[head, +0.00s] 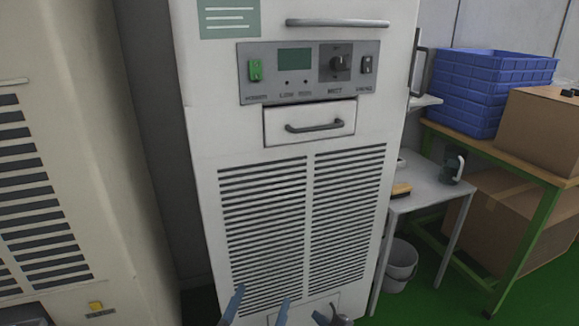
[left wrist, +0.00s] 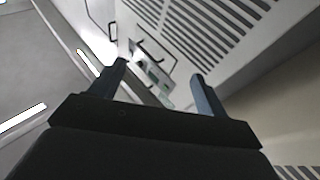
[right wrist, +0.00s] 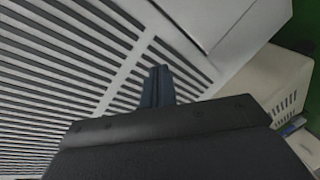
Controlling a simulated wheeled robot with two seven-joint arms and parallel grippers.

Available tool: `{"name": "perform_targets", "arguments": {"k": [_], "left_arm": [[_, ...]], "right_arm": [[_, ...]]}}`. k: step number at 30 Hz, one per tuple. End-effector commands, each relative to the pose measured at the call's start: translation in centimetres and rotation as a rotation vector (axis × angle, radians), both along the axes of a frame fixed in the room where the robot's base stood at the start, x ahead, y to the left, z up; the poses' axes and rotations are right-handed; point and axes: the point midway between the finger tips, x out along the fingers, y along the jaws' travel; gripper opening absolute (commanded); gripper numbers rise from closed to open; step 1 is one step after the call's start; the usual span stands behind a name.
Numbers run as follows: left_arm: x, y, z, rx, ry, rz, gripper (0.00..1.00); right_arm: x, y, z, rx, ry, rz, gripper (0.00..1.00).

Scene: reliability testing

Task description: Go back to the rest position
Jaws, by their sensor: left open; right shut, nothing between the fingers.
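My left gripper (head: 260,298) shows at the bottom of the head view, in front of the lower louvres of a white cabinet (head: 205,150). Its two blue fingers stand apart with nothing between them, as the left wrist view (left wrist: 158,82) also shows. My right gripper (right wrist: 158,86) has its fingers together and empty in the right wrist view, with the louvred panel behind them. In the head view only a small dark and bluish part at the bottom edge, right of the left gripper, may belong to it. Most of both arms is out of view.
The cabinet carries a control panel (head: 308,70), a drawer (head: 309,124) and handles. A beige louvred unit (head: 80,150) stands at the left. At the right are a small white table (head: 430,186), a bucket (head: 401,262), blue crates (head: 485,90) and cardboard boxes (head: 540,125). Green floor shows between them.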

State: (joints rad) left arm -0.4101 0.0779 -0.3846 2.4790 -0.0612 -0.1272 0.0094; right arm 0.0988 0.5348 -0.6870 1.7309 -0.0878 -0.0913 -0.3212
Motion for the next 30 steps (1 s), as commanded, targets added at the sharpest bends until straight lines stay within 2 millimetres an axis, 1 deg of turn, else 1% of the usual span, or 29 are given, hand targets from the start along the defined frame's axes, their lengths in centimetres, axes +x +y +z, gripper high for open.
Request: {"name": "perform_targets", "arguments": {"k": [1,4,8,11,14,15,17,18,20,21,23,24,27,30], "left_arm": [[0.3,0.2,0.7,0.022,0.074,0.005,0.76],[0.7,0.5,-0.6,0.067,0.231,0.009,0.76],[0.4,1.3,-2.5,0.126,0.435,0.014,0.76],[-0.4,1.9,-4.0,0.170,0.593,0.015,0.76],[-1.7,2.7,-5.2,0.210,0.750,0.015,0.76],[-2.4,3.0,-5.6,0.227,0.814,0.014,0.76],[-3.5,3.5,-6.3,0.252,0.910,0.013,0.76],[-4.3,3.9,-6.6,0.268,0.972,0.012,0.76],[-5.7,4.5,-7.0,0.291,1.066,0.010,0.76],[-6.8,4.8,-7.2,0.306,1.130,0.006,0.76],[-8.4,5.5,-7.4,0.328,1.226,0.002,0.76],[-9.5,5.9,-7.5,0.342,1.288,-0.001,0.76],[-12.3,6.8,-7.6,0.376,1.432,-0.010,0.76],[-14.6,7.5,-7.6,0.402,1.544,-0.017,0.76]], "right_arm": [[-1.5,1.0,2.4,0.027,0.058,-0.040,0.00],[-3.9,1.9,4.6,0.066,0.177,-0.127,0.00],[-7.5,2.5,7.5,0.112,0.339,-0.241,0.00],[-10.6,2.4,9.8,0.144,0.468,-0.329,0.00],[-13.9,2.0,12.2,0.174,0.599,-0.417,0.00],[-15.3,1.7,13.2,0.185,0.652,-0.452,0.00],[-17.5,1.2,14.7,0.201,0.734,-0.505,0.00],[-19.0,0.9,15.8,0.209,0.788,-0.540,0.00],[-21.4,0.3,17.4,0.223,0.870,-0.595,0.00],[-23.0,-0.2,18.5,0.229,0.923,-0.630,0.00],[-25.6,-0.9,20.2,0.240,1.007,-0.684,0.00],[-27.3,-1.4,21.4,0.246,1.061,-0.719,0.00],[-31.4,-2.6,24.1,0.255,1.186,-0.800,0.00],[-34.7,-3.5,26.2,0.259,1.286,-0.866,0.00]]}}
